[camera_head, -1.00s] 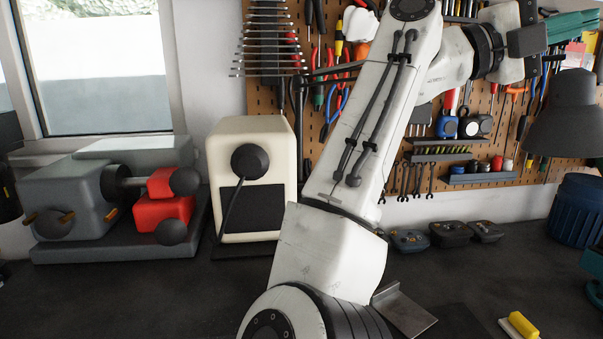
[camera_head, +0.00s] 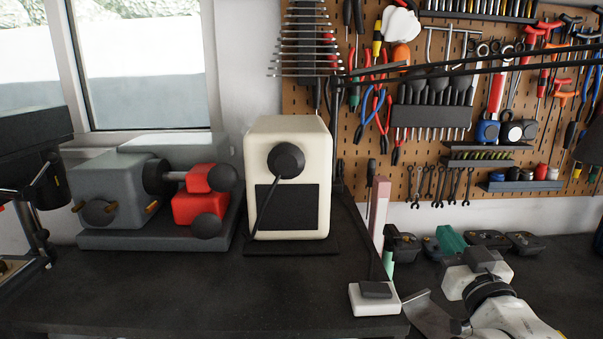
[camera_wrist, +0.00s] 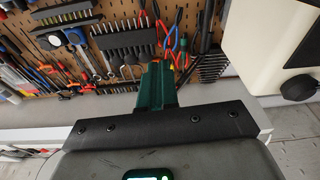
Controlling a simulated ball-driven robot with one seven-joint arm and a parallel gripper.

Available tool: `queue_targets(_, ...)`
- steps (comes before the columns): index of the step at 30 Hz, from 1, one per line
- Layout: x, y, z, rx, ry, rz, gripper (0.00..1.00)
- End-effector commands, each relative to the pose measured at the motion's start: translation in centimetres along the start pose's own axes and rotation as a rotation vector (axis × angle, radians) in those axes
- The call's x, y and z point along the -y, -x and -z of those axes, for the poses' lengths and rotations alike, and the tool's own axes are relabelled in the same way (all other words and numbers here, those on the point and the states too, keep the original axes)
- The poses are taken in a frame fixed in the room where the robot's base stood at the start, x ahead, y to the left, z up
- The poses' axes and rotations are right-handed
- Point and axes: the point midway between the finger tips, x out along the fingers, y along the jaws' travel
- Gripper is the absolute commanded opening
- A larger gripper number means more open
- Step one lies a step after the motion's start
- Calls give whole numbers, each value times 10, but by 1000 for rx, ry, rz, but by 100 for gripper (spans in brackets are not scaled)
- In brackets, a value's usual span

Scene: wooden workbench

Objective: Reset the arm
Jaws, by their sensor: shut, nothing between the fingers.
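My white arm is low at the lower right of the head view. My gripper (camera_head: 450,238), with teal-green fingers, shows beyond its grey-white wrist, in front of the dark bins on the bench. In the wrist view my gripper (camera_wrist: 157,85) has its green fingers together with nothing between them. They point toward the pegboard, and a dark plate crosses the view below them. No object touches the fingers in this view.
The pegboard (camera_head: 425,170) of tools hangs behind the bench (camera_head: 200,290). A cream machine (camera_head: 320,180) stands at centre, left of my arm. A grey-and-red machine (camera_head: 120,190) is further left. Small dark bins (camera_head: 487,239) sit near my gripper. The front left bench is clear.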

Motion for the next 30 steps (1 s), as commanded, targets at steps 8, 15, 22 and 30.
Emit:
queue_targets(8, 17, 121, -153, 569, -4, 57, 0)
queue_targets(15, 26, 239, -226, 967, -41, 46, 0)
queue_targets(22, 33, 327, -254, 1230, -75, 18, 0)
queue_targets(30, 35, 391, -318, 1410, -87, -1, 0)
